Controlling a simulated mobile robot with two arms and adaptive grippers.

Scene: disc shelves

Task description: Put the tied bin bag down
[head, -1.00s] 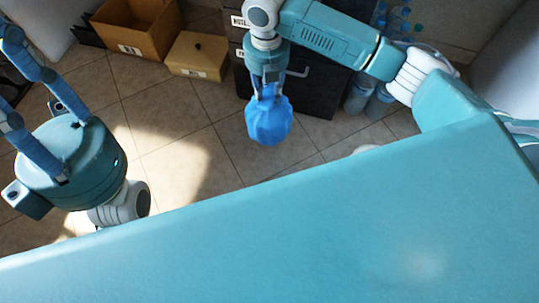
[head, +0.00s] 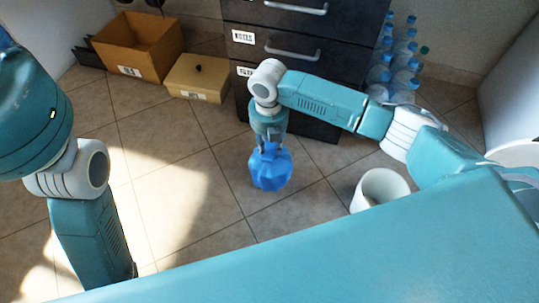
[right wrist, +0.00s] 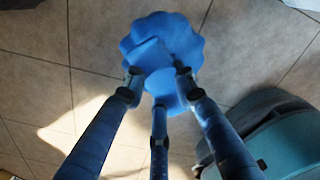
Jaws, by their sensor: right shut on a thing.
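The tied bin bag (head: 270,172) is blue and rounded, with a lumpy, scalloped outline. It hangs below my right gripper (head: 268,146), whose fingers are shut on its top. In the right wrist view the bag (right wrist: 160,38) sits between and beyond the fingertips of the right gripper (right wrist: 158,82), over the tiled floor. I cannot tell whether its underside touches the floor. My left arm is at the left of the head view; its gripper is almost wholly cut off by the frame edge, so its opening is hidden.
A cardboard box (head: 128,58) and a closed carton (head: 197,80) stand at the back left. A dark drawer cabinet (head: 330,50) is behind the bag, with several water bottles (head: 405,75) beside it. A white bin (head: 378,188) stands to the right. Tiled floor (head: 215,200) around the bag is clear.

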